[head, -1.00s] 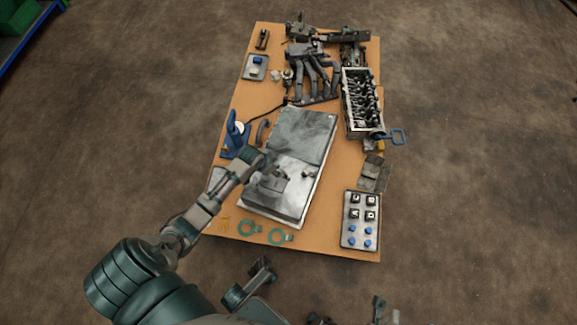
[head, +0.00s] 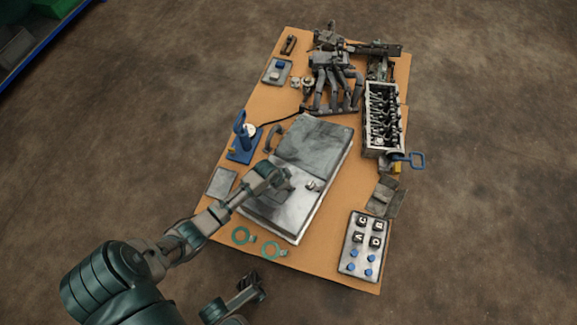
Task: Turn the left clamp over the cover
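The cover (head: 312,140) is a grey metal slab lying in the middle of the orange-brown table, with a darker far half and a shinier near half. My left gripper (head: 284,188) is over the near half, coming in from the left. A small fitting (head: 313,185), which may be a clamp, stands on the cover just right of it. The left clamp cannot be made out; the gripper may hide it. Whether the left fingers are open or touch anything is too small to tell. My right gripper (head: 254,287) hangs below the table's near edge, away from the cover.
A blue stand (head: 243,145) and a curved dark handle (head: 272,138) stand left of the cover. Two teal rings (head: 243,236) lie at the near edge. A button panel (head: 363,247) lies at right. An engine block (head: 384,120) and dark pipes (head: 335,85) fill the far end.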

